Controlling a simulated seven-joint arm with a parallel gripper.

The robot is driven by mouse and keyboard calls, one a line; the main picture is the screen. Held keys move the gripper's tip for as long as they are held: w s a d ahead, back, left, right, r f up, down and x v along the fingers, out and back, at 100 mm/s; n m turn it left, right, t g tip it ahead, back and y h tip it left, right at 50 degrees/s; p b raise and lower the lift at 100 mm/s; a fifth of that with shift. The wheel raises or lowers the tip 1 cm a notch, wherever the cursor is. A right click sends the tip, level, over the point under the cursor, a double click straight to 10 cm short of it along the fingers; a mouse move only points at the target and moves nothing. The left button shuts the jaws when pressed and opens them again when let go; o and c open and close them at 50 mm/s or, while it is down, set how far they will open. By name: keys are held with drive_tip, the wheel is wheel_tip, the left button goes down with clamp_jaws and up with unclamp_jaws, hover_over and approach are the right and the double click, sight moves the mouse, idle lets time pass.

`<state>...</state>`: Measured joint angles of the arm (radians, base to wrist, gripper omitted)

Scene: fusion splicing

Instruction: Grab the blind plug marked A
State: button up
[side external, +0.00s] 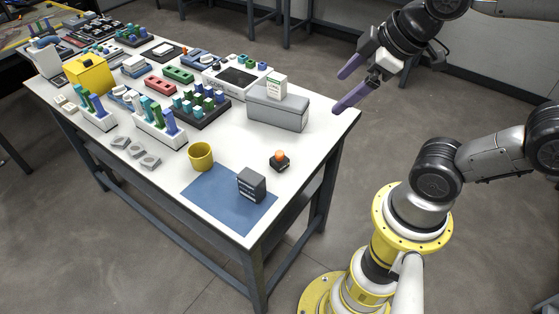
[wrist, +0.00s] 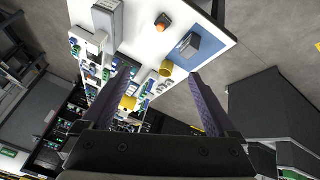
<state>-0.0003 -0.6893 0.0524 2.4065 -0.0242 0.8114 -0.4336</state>
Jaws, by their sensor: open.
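I cannot make out a letter A on any part, so I cannot tell which thing is the blind plug marked A. Small grey pieces (side external: 135,151) lie in a row near the front-left table edge; any marks on them are too small to read. Small blue, green and teal parts stand upright in white racks (side external: 160,136) and a dark tray (side external: 203,110). My gripper (side external: 338,93) is open and empty, with purple fingers, in the air at the table's right end. In the wrist view its fingers (wrist: 160,73) are spread, with the table beyond.
A grey box (side external: 277,112) with a small white carton on top is nearest my gripper. An orange-topped black piece (side external: 279,160), a yellow cup (side external: 201,156) and a dark labelled block (side external: 251,184) on a blue mat (side external: 215,196) are nearer the front. The back-left is crowded.

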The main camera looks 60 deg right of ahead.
drive_tip(key=w+f+n, duration=0.2)
drive_tip(key=w+n, duration=0.2)
drive_tip(key=w, duration=0.2)
drive_tip(key=n+g, duration=0.4)
hover_over(280, 154)
drive_tip(key=s, duration=0.2)
drive_tip(key=s+x, duration=0.2)
drive_tip(key=x, duration=0.7)
drive_tip(key=shift+g, duration=0.5)
drive_tip(key=f, duration=0.4)
drive_tip(key=w+f, duration=0.1)
drive_tip(key=f, duration=0.7)
drive_tip(key=shift+w+a+f, duration=0.15)
drive_tip(key=shift+a+f, duration=0.15)
drive_tip(key=shift+w+d+f, duration=0.1)
drive_tip(key=shift+w+f, duration=0.05)
drive_tip(key=shift+f, duration=0.8)
drive_tip(key=shift+w+d+f, duration=0.1)
drive_tip(key=shift+w+f, duration=0.05)
drive_tip(key=shift+f, duration=0.85)
drive_tip(key=shift+w+d+f, duration=0.1)
drive_tip(key=shift+w+f, duration=0.05)
drive_tip(key=shift+f, duration=0.8)
clamp_jaws()
drive_tip(key=shift+r, duration=0.1)
